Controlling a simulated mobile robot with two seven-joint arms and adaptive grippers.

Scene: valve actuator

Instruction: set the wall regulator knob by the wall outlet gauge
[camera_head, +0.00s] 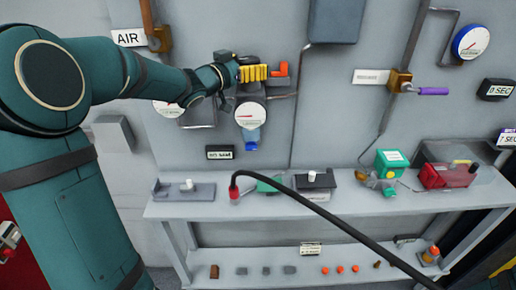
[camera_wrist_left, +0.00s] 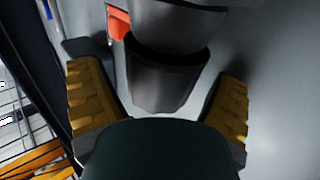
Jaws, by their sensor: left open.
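My left gripper (camera_head: 252,73) is up at the wall, at the regulator above the outlet gauge (camera_head: 250,115). The gauge has a white round face with a red needle; its reading is too small to tell. In the left wrist view my gripper (camera_wrist_left: 160,82) is open, with one yellow ribbed finger on each side of a dark grey cylinder, likely the regulator knob (camera_wrist_left: 158,75). A gap shows on both sides of the cylinder. In the head view the gripper hides the knob. An orange part (camera_head: 280,69) sits just right of the fingers. My right gripper is not in view.
A second gauge (camera_head: 168,106) is partly hidden behind my left arm. A blue bowl (camera_head: 251,138) hangs below the outlet gauge, beside a small dark display (camera_head: 219,152). A bench (camera_head: 190,209) with several devices stands below. A black hose (camera_head: 330,215) arches in front of it.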

